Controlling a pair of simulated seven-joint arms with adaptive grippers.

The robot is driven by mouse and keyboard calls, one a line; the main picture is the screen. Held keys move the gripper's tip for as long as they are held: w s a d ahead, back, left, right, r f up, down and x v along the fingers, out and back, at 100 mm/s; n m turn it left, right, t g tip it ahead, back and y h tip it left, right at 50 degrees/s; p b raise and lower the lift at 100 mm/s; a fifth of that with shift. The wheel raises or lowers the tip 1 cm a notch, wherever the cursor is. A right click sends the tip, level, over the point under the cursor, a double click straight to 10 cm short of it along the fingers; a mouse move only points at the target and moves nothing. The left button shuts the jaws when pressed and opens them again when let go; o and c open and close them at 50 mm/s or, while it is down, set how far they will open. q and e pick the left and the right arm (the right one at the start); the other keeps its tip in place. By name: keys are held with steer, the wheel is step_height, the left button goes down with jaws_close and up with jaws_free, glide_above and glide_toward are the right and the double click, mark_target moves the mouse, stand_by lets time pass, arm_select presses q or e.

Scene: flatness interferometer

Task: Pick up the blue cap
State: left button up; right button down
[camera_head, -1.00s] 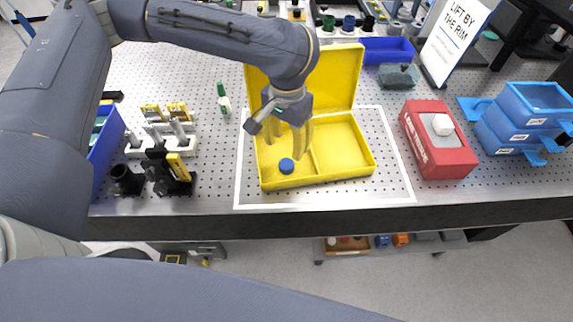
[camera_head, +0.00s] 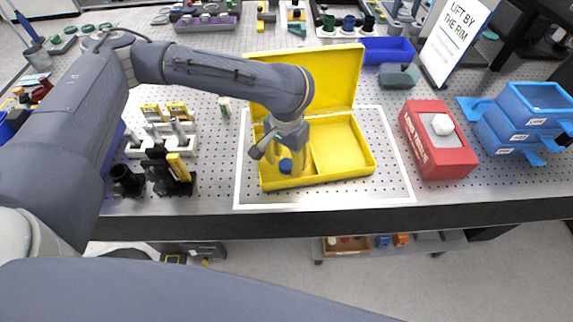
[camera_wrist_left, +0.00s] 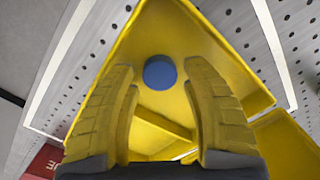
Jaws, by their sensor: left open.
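The blue cap (camera_head: 286,165) is a small round piece in the left compartment of the open yellow case (camera_head: 318,183). In the left wrist view the cap (camera_wrist_left: 160,72) lies on the yellow floor, ahead of and between the fingertips. My left gripper (camera_head: 281,162) is open, with yellow fingers reaching down into that compartment around the cap. In the wrist view the left gripper's fingers (camera_wrist_left: 157,75) are spread wide, with a gap between them and the cap. My right gripper is not in view.
The case's raised lid (camera_head: 335,75) stands behind, and a divider splits its floor. The right compartment is empty. A red box (camera_head: 438,150) with a white knob and blue stacked bins (camera_head: 510,135) stand to the right. A white rack (camera_head: 160,140) and black holders stand left.

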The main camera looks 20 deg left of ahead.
arm_select(q)
steer(key=shift+f, duration=0.7)
steer(key=c, duration=0.7)
